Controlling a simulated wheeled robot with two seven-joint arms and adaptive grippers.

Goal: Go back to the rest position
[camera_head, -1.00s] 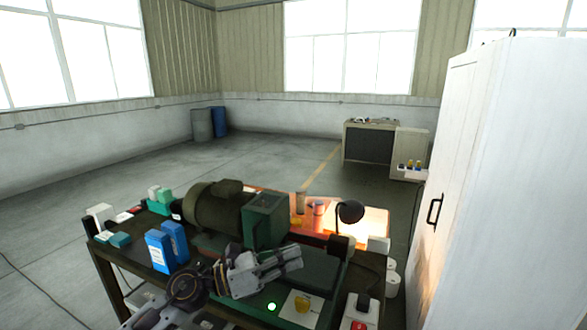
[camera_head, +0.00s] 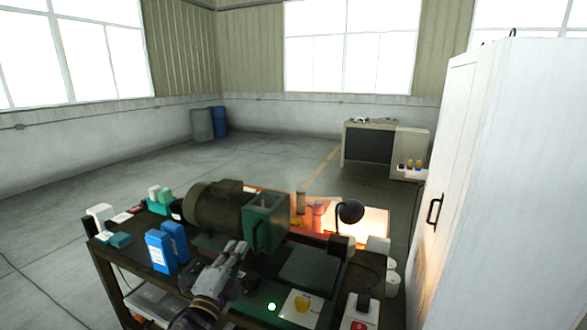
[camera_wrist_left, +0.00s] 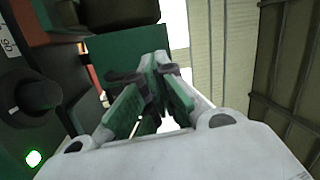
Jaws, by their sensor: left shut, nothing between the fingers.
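My left gripper (camera_head: 234,250) is over the front of the workbench in the head view, its fingers pointing away toward the green machine. In the left wrist view the gripper (camera_wrist_left: 154,70) shows its two green-padded fingers angled together at the tips, shut with nothing between them. The green machine with a round motor (camera_head: 215,208) and a box-shaped housing (camera_head: 265,222) stands just beyond the fingertips. I cannot tell whether the fingertips touch it. My right gripper is in neither view.
Blue boxes (camera_head: 159,252) stand left of my left arm. A black lamp (camera_head: 350,212) is at the bench's right. A white cabinet (camera_head: 500,180) stands to the right.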

